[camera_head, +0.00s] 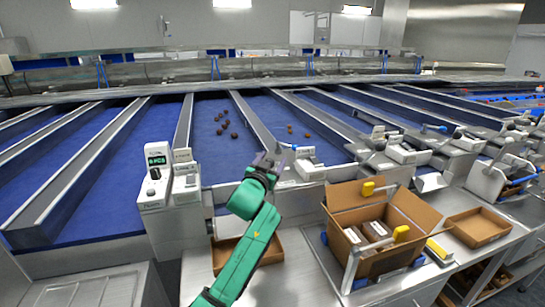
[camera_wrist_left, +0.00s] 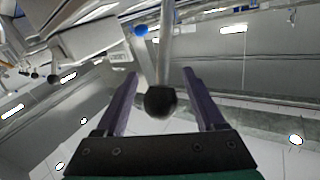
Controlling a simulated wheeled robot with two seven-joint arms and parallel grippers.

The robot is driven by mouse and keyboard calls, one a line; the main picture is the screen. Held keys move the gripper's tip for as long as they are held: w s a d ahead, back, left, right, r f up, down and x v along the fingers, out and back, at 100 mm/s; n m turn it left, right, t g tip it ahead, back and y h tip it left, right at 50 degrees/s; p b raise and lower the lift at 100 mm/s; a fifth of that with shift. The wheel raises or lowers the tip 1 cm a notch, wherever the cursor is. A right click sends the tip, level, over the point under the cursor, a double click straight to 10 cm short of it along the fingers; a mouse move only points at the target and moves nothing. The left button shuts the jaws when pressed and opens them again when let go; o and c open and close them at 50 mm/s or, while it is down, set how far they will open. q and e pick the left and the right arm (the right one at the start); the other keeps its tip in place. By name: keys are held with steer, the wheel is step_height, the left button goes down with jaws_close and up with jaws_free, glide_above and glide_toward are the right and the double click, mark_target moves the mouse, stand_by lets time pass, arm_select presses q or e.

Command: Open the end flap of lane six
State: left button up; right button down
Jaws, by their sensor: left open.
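My green left arm reaches up from the bottom of the head view, and its gripper (camera_head: 268,159) is at the lane ends, just left of a small white unit (camera_head: 308,165). In the left wrist view the purple fingers of the gripper (camera_wrist_left: 160,75) are spread apart. A black ball knob (camera_wrist_left: 160,101) on a metal rod appears between them; I cannot tell whether they touch it. A blue knob (camera_wrist_left: 141,30) shows farther off. The lane-end flap is hidden behind my gripper or too small to tell, and I cannot read a lane number. My right gripper is not in view.
Long blue lanes with metal dividers (camera_head: 250,122) run to the back; several dark dates (camera_head: 226,124) lie on one. A white display unit (camera_head: 155,176) stands left of my arm. An open cardboard box (camera_head: 342,225) with packs inside and a shallow carton (camera_head: 478,227) stand at right.

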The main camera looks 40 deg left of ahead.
arm_select(q)
steer(key=shift+w, duration=0.25)
jaws_close()
stand_by(1.3)
